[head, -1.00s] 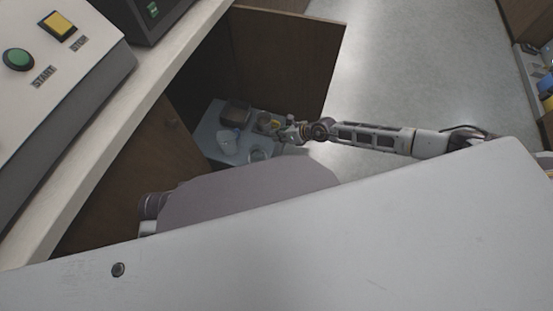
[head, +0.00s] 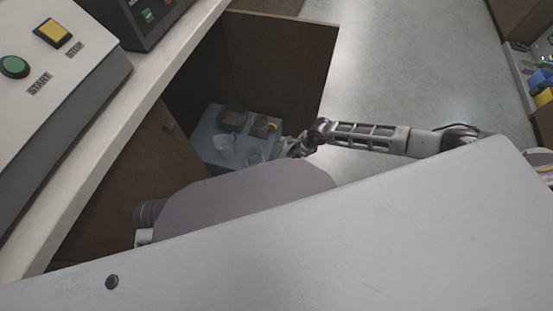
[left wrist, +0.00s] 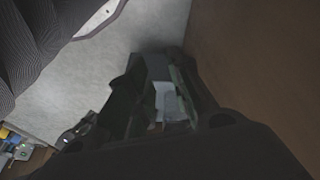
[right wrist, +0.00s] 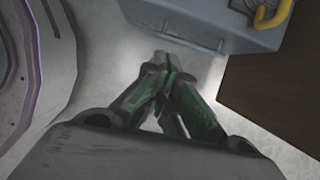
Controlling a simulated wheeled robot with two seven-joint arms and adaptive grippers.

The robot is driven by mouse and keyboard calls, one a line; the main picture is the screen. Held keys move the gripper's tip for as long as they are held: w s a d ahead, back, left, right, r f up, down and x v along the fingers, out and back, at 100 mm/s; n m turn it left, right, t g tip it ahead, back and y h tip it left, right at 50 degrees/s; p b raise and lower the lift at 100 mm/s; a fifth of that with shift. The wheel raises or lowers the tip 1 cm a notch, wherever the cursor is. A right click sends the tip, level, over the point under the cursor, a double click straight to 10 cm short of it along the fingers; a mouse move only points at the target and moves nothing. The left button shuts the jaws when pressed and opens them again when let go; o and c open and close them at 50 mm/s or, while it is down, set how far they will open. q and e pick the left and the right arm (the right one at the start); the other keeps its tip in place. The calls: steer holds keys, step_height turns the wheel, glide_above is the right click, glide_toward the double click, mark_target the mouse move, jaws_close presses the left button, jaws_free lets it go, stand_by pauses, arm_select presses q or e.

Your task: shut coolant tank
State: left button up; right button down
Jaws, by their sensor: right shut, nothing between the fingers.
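A grey box-like unit, which looks like the coolant tank (head: 207,151), stands low in the open cabinet. In the right wrist view its grey front (right wrist: 195,32) with a slim bar handle fills the top. My right gripper (head: 285,150) is at its right side in the head view. In the right wrist view the right gripper (right wrist: 162,62) is shut and empty, with its tips just short of the grey front; contact cannot be told. My left gripper (left wrist: 158,65) shows in the left wrist view with its fingers apart, over the floor beside a brown panel.
A brown container (head: 232,117), a clear cup (head: 226,148) and a mug with a yellow handle (right wrist: 273,14) stand on the grey unit. The cabinet door (head: 285,60) stands open behind. A START/STOP panel (head: 50,90) is at the left.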

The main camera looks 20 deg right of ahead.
mark_target(276, 165)
steer(key=shift+f, duration=0.1)
